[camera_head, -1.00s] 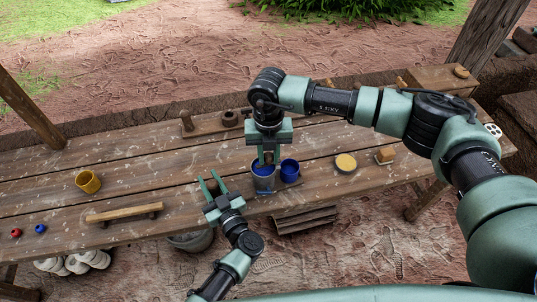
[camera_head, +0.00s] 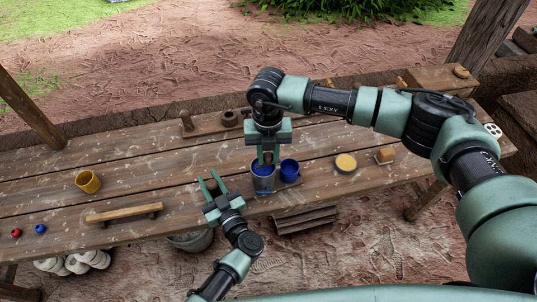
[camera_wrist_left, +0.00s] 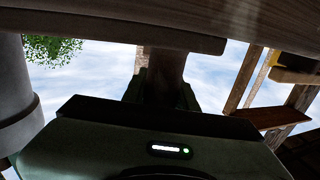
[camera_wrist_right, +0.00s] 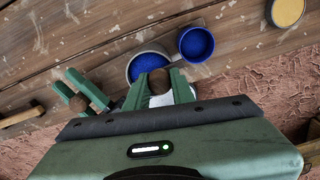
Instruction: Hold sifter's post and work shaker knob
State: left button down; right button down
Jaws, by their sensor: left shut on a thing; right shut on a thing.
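The sifter (camera_head: 263,182) looks like a grey round vessel with blue inside at the table's front edge. It also shows in the right wrist view (camera_wrist_right: 136,66). My left gripper (camera_head: 211,182) is low at the front edge, left of the vessel, its fingers around the brown post (camera_wrist_left: 165,76). The post's rounded brown top (camera_wrist_right: 77,104) shows between those fingers in the right wrist view. My right gripper (camera_head: 267,158) points down over the vessel, shut on the brown round shaker knob (camera_wrist_right: 159,81). Its fingers cover part of the vessel.
A blue-filled cup (camera_head: 289,171) stands just right of the vessel. A yellow dish (camera_head: 345,163) and small wooden block (camera_head: 385,155) are further right.

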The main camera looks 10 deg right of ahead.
jog(key=shift+s+a, duration=0.15)
jog(key=shift+a, duration=0.75)
jog(key=shift+s+a, duration=0.15)
jog(key=shift+a, duration=0.7)
jog(key=c, duration=1.2)
grip_release()
jog(key=shift+d, duration=0.1)
jog(key=shift+r, duration=0.15)
notch_tip(320, 180, up, 12)
jog(key=shift+f, duration=0.1)
